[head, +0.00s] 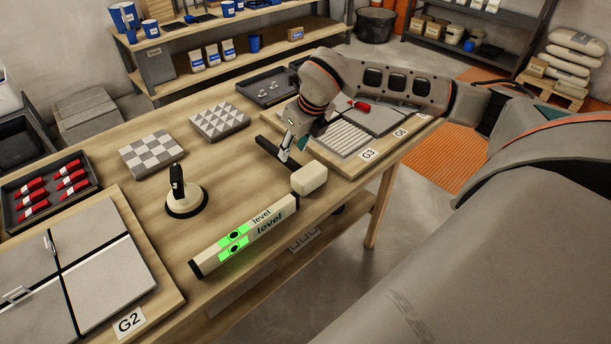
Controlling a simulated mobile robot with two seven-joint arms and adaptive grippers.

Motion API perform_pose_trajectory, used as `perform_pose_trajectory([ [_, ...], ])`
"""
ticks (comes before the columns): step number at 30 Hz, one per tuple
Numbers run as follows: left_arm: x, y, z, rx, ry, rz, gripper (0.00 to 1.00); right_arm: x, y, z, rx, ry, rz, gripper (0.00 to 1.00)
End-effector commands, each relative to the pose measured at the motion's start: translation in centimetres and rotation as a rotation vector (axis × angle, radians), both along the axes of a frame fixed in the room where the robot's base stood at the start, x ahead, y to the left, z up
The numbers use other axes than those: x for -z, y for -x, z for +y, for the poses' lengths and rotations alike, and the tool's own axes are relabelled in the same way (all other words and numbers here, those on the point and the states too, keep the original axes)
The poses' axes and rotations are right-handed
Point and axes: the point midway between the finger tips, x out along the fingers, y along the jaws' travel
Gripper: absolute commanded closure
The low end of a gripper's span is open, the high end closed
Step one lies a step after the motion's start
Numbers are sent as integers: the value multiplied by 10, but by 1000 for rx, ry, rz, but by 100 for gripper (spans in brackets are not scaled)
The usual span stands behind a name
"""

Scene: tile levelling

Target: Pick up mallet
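The mallet lies on the wooden table, with a pale block-shaped head (309,179) and a dark handle (267,147) running up and left from it. My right gripper (290,153) points down at the handle, close to the head. Its fingertips overlap the handle in the head view. Whether they are closed on it or only around it, I cannot tell. The mallet head looks to rest on the table. My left gripper is not in view.
A level (245,236) with green vials lies in front of the mallet. A black-handled suction cup (184,196) stands to the left. Tiled board G3 (352,166) lies right of the gripper. Tile samples (220,121) and a dark tray (268,88) lie behind.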

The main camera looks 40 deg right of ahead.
Motion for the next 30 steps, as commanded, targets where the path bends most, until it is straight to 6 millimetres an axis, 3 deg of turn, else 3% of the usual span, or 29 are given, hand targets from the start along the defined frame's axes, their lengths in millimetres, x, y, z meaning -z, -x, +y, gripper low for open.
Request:
perform_pose_trajectory([
  [12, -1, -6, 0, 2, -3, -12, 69, 48, -13, 4, -1, -2, 3, 65],
  [19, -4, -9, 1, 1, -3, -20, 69, 48, -14, 4, -1, -1, 0, 65],
  [23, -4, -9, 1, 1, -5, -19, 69, 48, -14, 4, -1, -1, 0, 99],
  [30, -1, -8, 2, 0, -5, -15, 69, 47, -15, 4, -1, -1, -2, 100],
])
